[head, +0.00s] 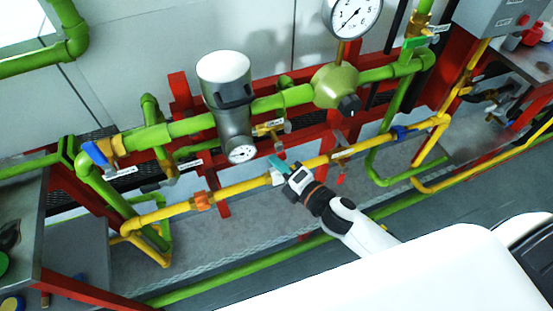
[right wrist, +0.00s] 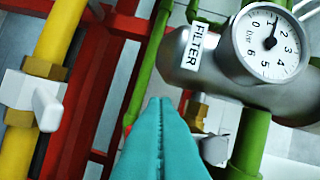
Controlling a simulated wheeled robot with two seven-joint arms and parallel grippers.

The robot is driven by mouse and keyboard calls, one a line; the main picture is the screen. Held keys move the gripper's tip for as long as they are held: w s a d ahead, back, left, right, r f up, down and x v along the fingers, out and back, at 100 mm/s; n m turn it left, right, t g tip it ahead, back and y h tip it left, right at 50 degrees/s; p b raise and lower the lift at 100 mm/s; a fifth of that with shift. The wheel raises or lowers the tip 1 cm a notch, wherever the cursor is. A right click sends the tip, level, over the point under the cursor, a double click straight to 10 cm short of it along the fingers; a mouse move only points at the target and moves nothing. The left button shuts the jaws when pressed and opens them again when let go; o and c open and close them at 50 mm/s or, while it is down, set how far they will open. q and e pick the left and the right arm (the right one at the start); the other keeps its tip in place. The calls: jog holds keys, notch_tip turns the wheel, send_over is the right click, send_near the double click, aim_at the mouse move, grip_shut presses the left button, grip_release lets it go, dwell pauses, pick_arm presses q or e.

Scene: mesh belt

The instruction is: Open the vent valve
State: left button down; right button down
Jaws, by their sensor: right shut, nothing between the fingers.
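No label reading "vent" is legible, so I cannot tell for sure which valve is the vent valve. A small brass valve with a pale lever (right wrist: 213,148) sits below the grey filter body (right wrist: 185,65), just right of my fingers in the right wrist view. A white-handled valve (right wrist: 45,105) is on the yellow pipe at the left of that view. My right gripper (head: 280,164) has teal fingers, shut and empty, in front of the yellow pipe below the filter. Its fingertips (right wrist: 160,102) point up toward the filter. My left gripper is not in view.
A large gauge (head: 355,14) stands above the green regulator (head: 336,86). A blue-handled valve (head: 97,152) is at left, a green-handled one (head: 414,43) at upper right. Red frame bars and a yellow pipe (head: 240,188) crowd the gripper.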

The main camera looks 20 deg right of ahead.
jog(key=d+n+h+p, duration=0.1)
jog(key=n+p, duration=0.1)
jog(key=p, duration=0.2)
jog(key=d+r+n+g+h+p, duration=0.1)
jog(key=n+p, duration=0.2)
jog(key=p, duration=0.1)
jog(key=d+n+h+p, duration=0.1)
jog(key=d+n+p, duration=0.1)
jog(key=n+p, duration=0.1)
jog(key=shift+w+d+r+g+h+p, duration=0.15)
jog(key=shift+r+g+h+p, duration=0.2)
jog(key=shift+p, duration=0.3)
jog(key=shift+a+r+p, duration=0.35)
jog(key=shift+a+p, duration=0.15)
jog(key=shift+a, duration=0.3)
